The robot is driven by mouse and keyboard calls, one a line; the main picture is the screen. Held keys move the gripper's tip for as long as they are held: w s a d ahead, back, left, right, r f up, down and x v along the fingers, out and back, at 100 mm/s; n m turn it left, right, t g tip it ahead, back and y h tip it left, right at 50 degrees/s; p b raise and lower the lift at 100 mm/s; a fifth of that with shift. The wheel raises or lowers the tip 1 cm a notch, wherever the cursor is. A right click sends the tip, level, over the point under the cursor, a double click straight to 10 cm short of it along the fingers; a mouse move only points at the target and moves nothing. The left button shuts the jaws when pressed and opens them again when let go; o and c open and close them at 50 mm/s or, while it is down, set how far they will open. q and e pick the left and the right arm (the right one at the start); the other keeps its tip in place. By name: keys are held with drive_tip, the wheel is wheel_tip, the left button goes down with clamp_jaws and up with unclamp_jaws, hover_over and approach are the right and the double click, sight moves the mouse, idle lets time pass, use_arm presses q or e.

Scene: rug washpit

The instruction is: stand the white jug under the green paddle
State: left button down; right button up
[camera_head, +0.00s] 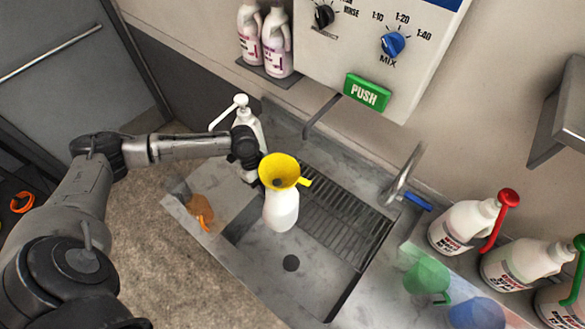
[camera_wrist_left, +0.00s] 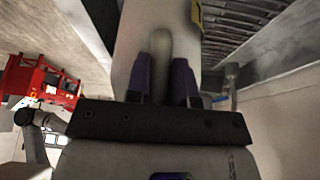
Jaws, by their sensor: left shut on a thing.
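The white jug (camera_head: 281,210) is over the sink basin in the head view, about upright, with a yellow funnel (camera_head: 280,170) at its top. My left gripper (camera_head: 262,174) is at the jug's upper left, partly hidden by the funnel. In the left wrist view the purple fingers of my left gripper (camera_wrist_left: 160,85) are shut on the handle of the white jug (camera_wrist_left: 135,30). I cannot tell whether the jug's base touches the sink. The green paddle (camera_head: 367,93), marked PUSH, is on the dispenser's lower edge, up and right of the jug. My right gripper is not in view.
A thin spout (camera_head: 321,114) and a tap (camera_head: 404,172) reach over the slatted grate (camera_head: 345,215). An orange funnel (camera_head: 200,211), a green funnel (camera_head: 427,278) and several jugs with coloured pumps stand around the sink.

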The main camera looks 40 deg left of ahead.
use_arm(q)
drive_tip(key=w+a+f+p, duration=0.1)
drive_tip(key=w+f+p, duration=0.1)
drive_tip(key=w, duration=1)
drive_tip(key=shift+f, duration=0.7)
drive_tip(key=shift+a+f, duration=0.1)
drive_tip(key=c, duration=1.4)
unclamp_jaws()
drive_tip(key=shift+f, duration=0.1)
drive_tip(key=shift+c, duration=0.2)
drive_tip(key=o, duration=0.4)
drive_tip(key=shift+o, duration=0.2)
